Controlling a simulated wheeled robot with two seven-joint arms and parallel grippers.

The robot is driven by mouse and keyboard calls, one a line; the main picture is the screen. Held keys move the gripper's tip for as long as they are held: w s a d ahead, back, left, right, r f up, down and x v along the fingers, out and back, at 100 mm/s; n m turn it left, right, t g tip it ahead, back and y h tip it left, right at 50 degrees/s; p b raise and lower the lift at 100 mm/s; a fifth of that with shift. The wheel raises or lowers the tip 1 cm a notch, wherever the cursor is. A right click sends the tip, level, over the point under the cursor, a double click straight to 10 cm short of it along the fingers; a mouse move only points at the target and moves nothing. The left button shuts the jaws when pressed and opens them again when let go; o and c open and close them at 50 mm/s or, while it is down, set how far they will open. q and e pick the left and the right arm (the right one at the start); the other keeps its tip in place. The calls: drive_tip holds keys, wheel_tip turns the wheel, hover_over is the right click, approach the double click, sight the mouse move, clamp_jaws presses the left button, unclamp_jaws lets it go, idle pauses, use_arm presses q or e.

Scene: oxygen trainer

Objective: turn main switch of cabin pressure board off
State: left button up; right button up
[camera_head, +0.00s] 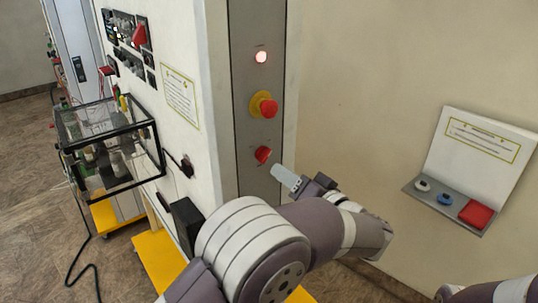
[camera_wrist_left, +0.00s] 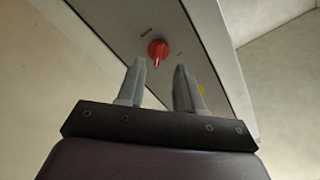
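The red rotary main switch (camera_head: 263,155) sits low on the grey vertical panel (camera_head: 245,100) in the head view. Above it are a red mushroom button on a yellow base (camera_head: 267,106) and a lit lamp (camera_head: 261,57). My left gripper (camera_head: 286,178) is just right of and below the switch, apart from it. In the left wrist view the red switch (camera_wrist_left: 158,50) shows beyond the fingertips of my left gripper (camera_wrist_left: 159,66). The fingers are spread with nothing between them. My right arm shows only at the bottom right corner of the head view; its gripper is out of view.
A white board with a grey shelf (camera_head: 448,208) holding buttons is on the wall at right. A clear box with a black frame (camera_head: 108,140) stands at left beside the white cabinet (camera_head: 180,60). Bare wall lies right of the panel.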

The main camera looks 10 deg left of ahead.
sight(266, 159)
use_arm(q)
drive_tip(key=shift+w+a+r+p, duration=0.2)
drive_tip(key=shift+w+a+p, duration=0.25)
drive_tip(key=shift+w, duration=0.1)
drive_tip(key=shift+w+a+r+p, duration=0.2)
drive_tip(key=shift+w+a+p, duration=0.2)
drive_tip(key=shift+w, duration=0.15)
drive_tip(key=x, duration=0.4)
drive_tip(key=shift+s+a+f+p, duration=0.15)
drive_tip(key=shift+a+f+p, duration=0.05)
drive_tip(key=shift+f+p, duration=0.15)
drive_tip(key=shift+s+d, duration=0.15)
drive_tip(key=shift+d, duration=0.2)
drive_tip(key=c, duration=0.6)
clamp_jaws()
use_arm(e)
drive_tip(key=r, duration=0.1)
drive_tip(key=d+r, duration=0.1)
drive_tip(key=r, duration=0.1)
drive_tip(key=shift+s+r, duration=0.1)
drive_tip(key=shift+s, duration=0.05)
